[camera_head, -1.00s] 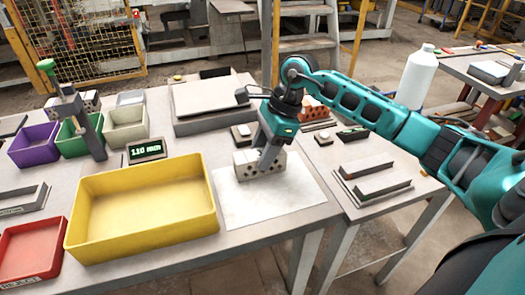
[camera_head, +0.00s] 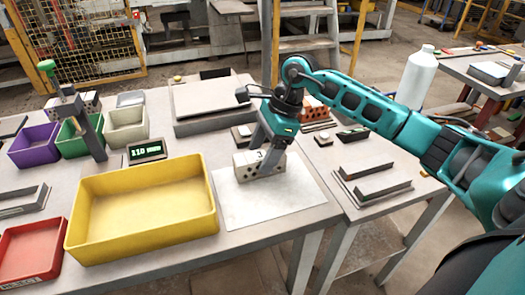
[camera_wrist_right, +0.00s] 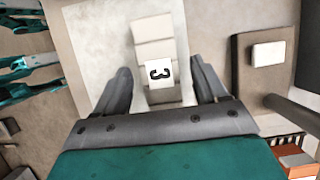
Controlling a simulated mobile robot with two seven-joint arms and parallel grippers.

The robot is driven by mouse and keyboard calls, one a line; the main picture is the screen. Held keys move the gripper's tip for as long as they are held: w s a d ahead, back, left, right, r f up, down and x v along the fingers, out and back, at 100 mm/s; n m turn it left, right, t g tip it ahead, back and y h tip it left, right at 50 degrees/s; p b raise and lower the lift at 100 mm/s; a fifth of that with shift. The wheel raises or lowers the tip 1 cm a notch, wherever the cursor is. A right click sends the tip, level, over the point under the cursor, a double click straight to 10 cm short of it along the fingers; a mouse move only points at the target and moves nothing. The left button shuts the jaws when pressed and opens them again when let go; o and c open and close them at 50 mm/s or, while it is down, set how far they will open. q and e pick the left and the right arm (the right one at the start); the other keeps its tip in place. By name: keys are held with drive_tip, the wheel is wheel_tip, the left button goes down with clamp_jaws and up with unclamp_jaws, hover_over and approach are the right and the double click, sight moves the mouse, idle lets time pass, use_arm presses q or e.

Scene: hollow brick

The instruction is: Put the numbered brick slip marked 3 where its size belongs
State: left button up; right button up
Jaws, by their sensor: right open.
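The brick slip marked 3 (camera_wrist_right: 158,73) is part of a row of pale blocks in the right wrist view, its white label facing up. In the head view, a pale block with dark holes in its side (camera_head: 258,165) stands on a white sheet (camera_head: 275,202). My right gripper (camera_head: 264,152) is right above it. In the right wrist view my right gripper (camera_wrist_right: 165,82) is open, one finger on each side of the row. Whether the fingers touch it is unclear. My left gripper is not in view.
A yellow tray (camera_head: 142,250) stands left of the sheet. Purple (camera_head: 35,158), green (camera_head: 80,148) and white (camera_head: 127,138) bins stand behind it, near a digital display (camera_head: 147,151). A red tray (camera_head: 32,268) is at front left. A side table (camera_head: 385,215) holds dark rails.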

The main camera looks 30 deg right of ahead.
drive_tip(key=v, duration=1.1)
drive_tip(key=shift+r, duration=0.35)
drive_tip(key=shift+s+d+f, duration=0.1)
